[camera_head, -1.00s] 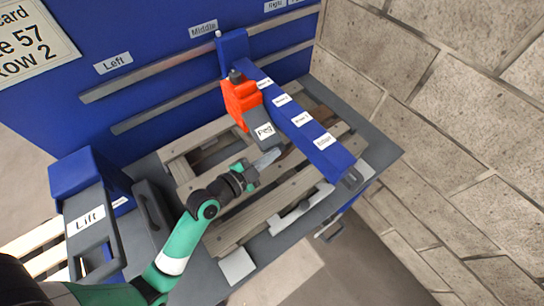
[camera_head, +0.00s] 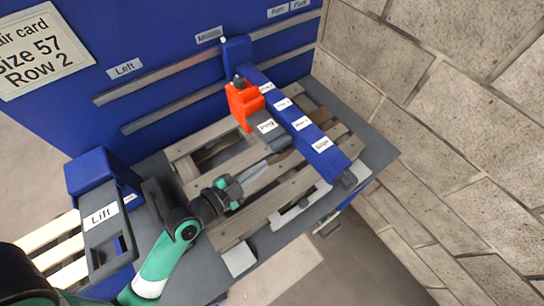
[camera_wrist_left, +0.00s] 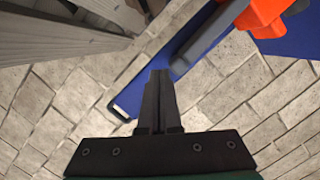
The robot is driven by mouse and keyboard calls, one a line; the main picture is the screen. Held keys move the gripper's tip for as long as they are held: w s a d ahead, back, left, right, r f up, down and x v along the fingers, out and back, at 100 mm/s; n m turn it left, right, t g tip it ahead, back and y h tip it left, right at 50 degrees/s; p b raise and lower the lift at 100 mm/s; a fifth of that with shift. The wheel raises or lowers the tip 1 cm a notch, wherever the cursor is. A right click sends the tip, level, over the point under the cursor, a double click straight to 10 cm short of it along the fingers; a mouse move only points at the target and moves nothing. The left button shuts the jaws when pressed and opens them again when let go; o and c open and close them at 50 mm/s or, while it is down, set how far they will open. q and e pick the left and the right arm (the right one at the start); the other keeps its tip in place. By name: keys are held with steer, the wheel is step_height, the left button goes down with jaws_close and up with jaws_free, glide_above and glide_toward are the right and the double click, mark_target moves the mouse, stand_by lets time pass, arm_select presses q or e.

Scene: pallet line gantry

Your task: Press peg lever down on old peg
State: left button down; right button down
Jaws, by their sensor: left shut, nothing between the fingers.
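The dark grey peg lever (camera_head: 278,140), labelled "Peg", reaches forward from an orange block (camera_head: 244,104) on the blue arm (camera_head: 300,122). A small brown piece near the lever's end (camera_head: 315,117) lies beyond the blue arm; I cannot tell whether it is a peg. My left gripper (camera_head: 264,166) is shut and empty, in front of the lever's end and apart from it, over the pallet slats. In the left wrist view, the shut fingers (camera_wrist_left: 160,95) point toward the lever (camera_wrist_left: 203,35) and the orange block (camera_wrist_left: 264,14). The old peg is not clearly visible.
A slatted wooden pallet (camera_head: 245,160) lies on a grey table (camera_head: 375,152). A grey lever labelled "Lift" (camera_head: 104,232) stands at left. A blue panel with rails (camera_head: 170,85) and a card (camera_head: 40,52) is behind. A stone wall (camera_head: 460,120) bounds the right.

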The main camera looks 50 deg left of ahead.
arm_select(q)
steer(key=s, duration=0.3)
steer(key=shift+d+r, duration=0.2)
steer(key=shift+r, duration=0.2)
